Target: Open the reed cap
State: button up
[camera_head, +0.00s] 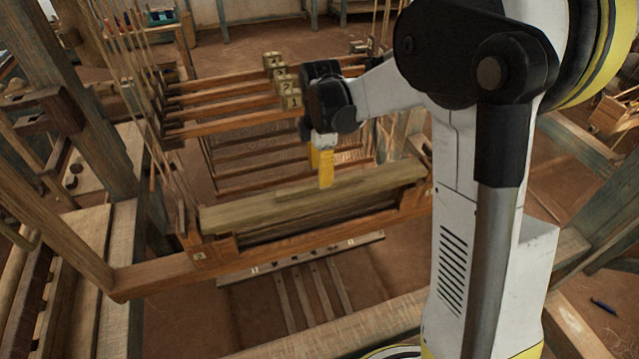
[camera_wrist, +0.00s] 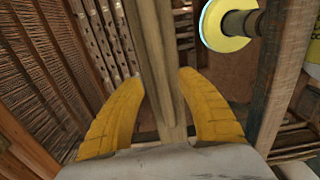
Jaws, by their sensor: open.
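The reed cap (camera_head: 240,214) is a long pale wooden beam lying across the top of the loom's batten frame. A narrower raised strip (camera_head: 345,181) runs along its top. My gripper (camera_head: 322,182) has yellow fingers and points down at the middle of the cap. In the wrist view, the open fingers of my gripper (camera_wrist: 162,82) stand on either side of a wooden bar (camera_wrist: 157,45), apparently the cap's strip. Gaps show beside the bar near the fingertips; contact lower down is unclear. The cap appears to sit on the frame, its underside mostly hidden.
Numbered heddle shafts (camera_head: 230,108) hang behind the cap. A lower batten rail (camera_head: 150,278) runs in front, with treadles (camera_head: 310,285) below. Loom posts (camera_head: 75,100) stand at the left.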

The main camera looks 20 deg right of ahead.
aim_at(320, 191)
notch_tip(320, 191, down, 4)
jog(key=shift+f, duration=0.2)
grip_shut()
